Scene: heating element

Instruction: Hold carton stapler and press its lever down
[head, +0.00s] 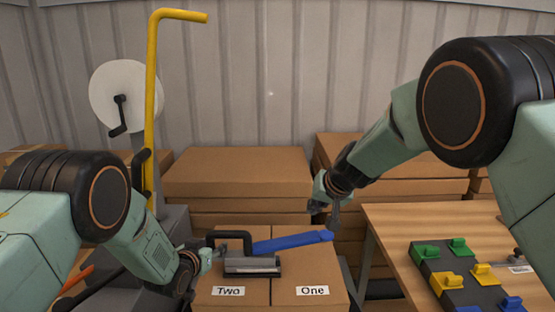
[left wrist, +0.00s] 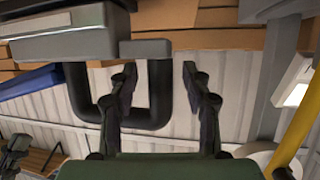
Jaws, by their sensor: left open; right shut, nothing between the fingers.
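The carton stapler has a grey body (head: 252,266), a black looped handle (head: 234,234) and a raised blue lever (head: 290,242). It sits on a closed carton (head: 310,274) labelled Two and One. My left gripper (head: 212,252) is at the handle's left side. In the left wrist view this gripper (left wrist: 158,75) is open, with one upright bar of the black handle (left wrist: 160,95) between its fingers. The blue lever (left wrist: 30,83) shows there at the left edge. My right gripper (head: 329,221) is shut and empty, just above the lever's right end; contact is unclear.
Stacked cartons (head: 238,165) stand behind against a corrugated wall. A wooden table (head: 400,222) at right carries a dark board with green, yellow and blue pieces. A yellow bent pole (head: 151,100) and a white reel (head: 112,92) stand at left.

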